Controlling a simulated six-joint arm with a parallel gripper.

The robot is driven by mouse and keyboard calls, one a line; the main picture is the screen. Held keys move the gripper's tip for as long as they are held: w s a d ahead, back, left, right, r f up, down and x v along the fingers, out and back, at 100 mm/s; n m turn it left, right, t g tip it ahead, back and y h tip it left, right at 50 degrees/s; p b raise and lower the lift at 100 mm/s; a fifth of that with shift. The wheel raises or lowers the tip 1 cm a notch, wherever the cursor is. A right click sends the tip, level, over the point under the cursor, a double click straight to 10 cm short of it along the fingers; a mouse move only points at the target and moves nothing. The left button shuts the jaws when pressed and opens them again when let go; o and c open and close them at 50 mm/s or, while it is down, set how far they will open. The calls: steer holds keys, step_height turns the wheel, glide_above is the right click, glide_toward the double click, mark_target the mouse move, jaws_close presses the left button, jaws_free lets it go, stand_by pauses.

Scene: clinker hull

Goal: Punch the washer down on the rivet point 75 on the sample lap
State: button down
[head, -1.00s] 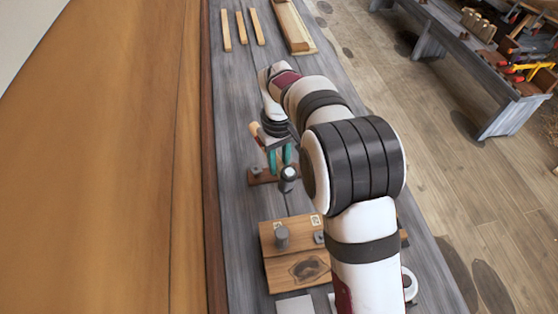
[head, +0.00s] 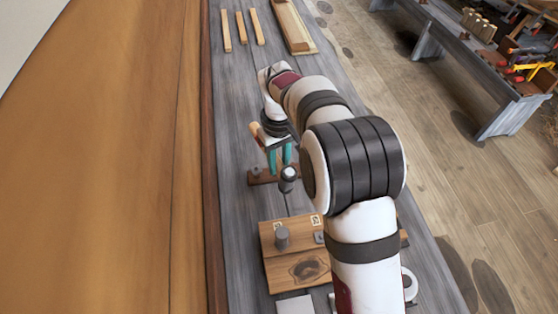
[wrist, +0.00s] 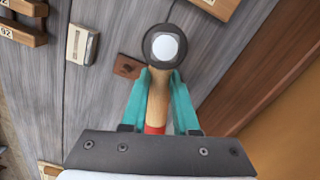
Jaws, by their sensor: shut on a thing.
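My gripper (head: 280,160) has teal fingers and is shut on a hammer (head: 288,174). In the wrist view, the wooden handle with a red band (wrist: 158,98) lies between the fingers, and the dark round head with its pale face (wrist: 165,47) is beyond the fingertips. The sample lap (head: 290,272) appears to be the wooden board nearer the camera, apart from the hammer. A grey upright cylinder (head: 282,238), perhaps the punch, stands on it. Small number tags (head: 315,221) are on its far edge; one may read 75. I cannot make out the washer or rivet point.
A small brown strip (head: 258,179) lies on the grey bench (head: 240,115) below the gripper. Wooden slats (head: 241,28) and a long block (head: 291,25) lie at the far end. The brown hull wall (head: 120,170) borders the left. Grey plates lie near the lap.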

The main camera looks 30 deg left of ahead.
stand_by(0.4)
steer(key=s+d+r+h, duration=0.1)
steer(key=s+d+r, duration=0.2)
steer(key=s+r, duration=0.2)
steer(key=s+d+r, duration=0.3)
steer(key=s+r, duration=0.3)
steer(key=r, duration=0.5)
steer(key=shift+s+n+g+h, duration=0.3)
steer(key=shift+g+h, duration=0.1)
